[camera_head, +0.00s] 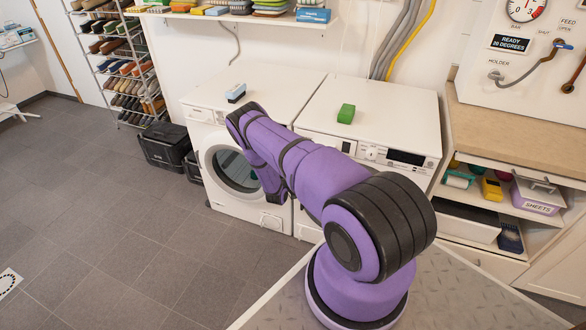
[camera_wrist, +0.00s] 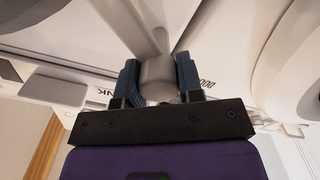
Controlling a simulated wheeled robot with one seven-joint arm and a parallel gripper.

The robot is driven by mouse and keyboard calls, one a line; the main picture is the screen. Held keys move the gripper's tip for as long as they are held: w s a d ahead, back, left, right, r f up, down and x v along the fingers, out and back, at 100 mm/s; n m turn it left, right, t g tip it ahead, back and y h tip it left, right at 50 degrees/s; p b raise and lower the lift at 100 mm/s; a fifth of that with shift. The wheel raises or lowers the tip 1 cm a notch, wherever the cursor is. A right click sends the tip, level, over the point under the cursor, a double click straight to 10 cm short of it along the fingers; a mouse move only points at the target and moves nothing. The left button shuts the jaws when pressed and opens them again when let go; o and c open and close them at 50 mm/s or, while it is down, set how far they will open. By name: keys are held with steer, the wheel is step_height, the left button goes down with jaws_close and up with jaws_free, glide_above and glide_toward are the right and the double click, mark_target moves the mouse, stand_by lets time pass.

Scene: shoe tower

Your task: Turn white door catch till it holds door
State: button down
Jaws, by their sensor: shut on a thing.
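My gripper (camera_wrist: 159,72) shows in the wrist view with its two dark blue fingers on either side of a rounded pale grey-white piece (camera_wrist: 158,88), which I take to be the door catch. The fingers are shut on it. A pale bar (camera_wrist: 127,22) runs from this piece toward the top of the view. Lettering that seems to read "DOOR" stands on the white panel just right of the fingers. In the head view my arm hides the gripper and the catch. The left machine's round door (camera_head: 236,170) has dark glass in a white ring; whether it is fully closed I cannot tell.
Two white machines stand side by side, the left one (camera_head: 262,84) and the right one (camera_head: 385,108). A green block (camera_head: 346,113) and a blue-grey brush-like object (camera_head: 236,93) lie on top. Black crates (camera_head: 168,148) stand left. Open shelves (camera_head: 500,200) stand right.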

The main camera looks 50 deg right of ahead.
steer(key=shift+a+f+n, duration=0.1)
steer(key=shift+n, duration=0.4)
steer(key=c, duration=0.8)
jaws_free()
steer(key=shift+o, duration=0.2)
steer(key=v, duration=1)
steer(key=shift+s+a, duration=0.15)
steer(key=shift+a, duration=0.25)
